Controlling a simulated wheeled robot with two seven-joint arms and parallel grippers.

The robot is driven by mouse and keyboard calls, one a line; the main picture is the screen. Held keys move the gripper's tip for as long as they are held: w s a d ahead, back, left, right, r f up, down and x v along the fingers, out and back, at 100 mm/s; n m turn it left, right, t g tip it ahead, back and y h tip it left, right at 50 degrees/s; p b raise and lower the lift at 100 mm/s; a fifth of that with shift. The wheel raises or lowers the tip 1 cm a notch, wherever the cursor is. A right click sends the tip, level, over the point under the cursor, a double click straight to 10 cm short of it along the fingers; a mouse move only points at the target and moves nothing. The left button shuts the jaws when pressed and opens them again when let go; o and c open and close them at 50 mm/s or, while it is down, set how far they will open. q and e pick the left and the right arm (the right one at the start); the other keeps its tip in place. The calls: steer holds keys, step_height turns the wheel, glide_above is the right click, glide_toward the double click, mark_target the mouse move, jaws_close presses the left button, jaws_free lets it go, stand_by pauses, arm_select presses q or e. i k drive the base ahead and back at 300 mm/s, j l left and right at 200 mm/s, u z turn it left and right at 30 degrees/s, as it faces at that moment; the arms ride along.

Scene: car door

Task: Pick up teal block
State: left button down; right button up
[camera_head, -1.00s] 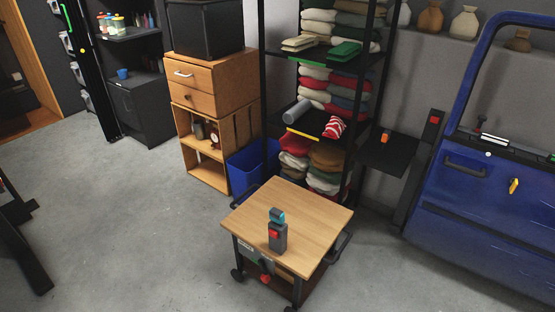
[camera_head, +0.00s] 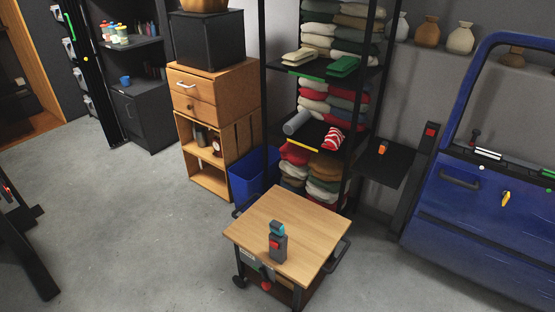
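The teal block (camera_head: 277,228) is small and sits on top of a dark grey upright piece (camera_head: 278,248) with a red patch on its side. Both stand near the front of the wooden top of a small wheeled cart (camera_head: 296,214). I cannot tell whether the block rests on the grey piece or is set into it. Neither of my grippers shows in the head view.
A black shelf rack with folded cloths (camera_head: 322,110) stands behind the cart, with a blue bin (camera_head: 253,174) at its left. A wooden cabinet (camera_head: 209,130) is further left. A blue car door (camera_head: 475,215) stands at the right. Grey floor left of the cart is clear.

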mark_target(276, 227)
steer(key=l+u, duration=0.15)
steer(key=u, duration=0.65)
steer(key=i+l+u, duration=0.1)
steer(key=l+u, duration=0.35)
steer(key=l, duration=0.15)
steer(key=l+u, duration=0.4)
steer(key=l, duration=0.75)
steer(key=k+l+u, duration=0.1)
steer(key=l, duration=0.35)
steer(key=k+l, duration=0.1)
steer(key=l, duration=0.4)
steer(key=u, duration=0.05)
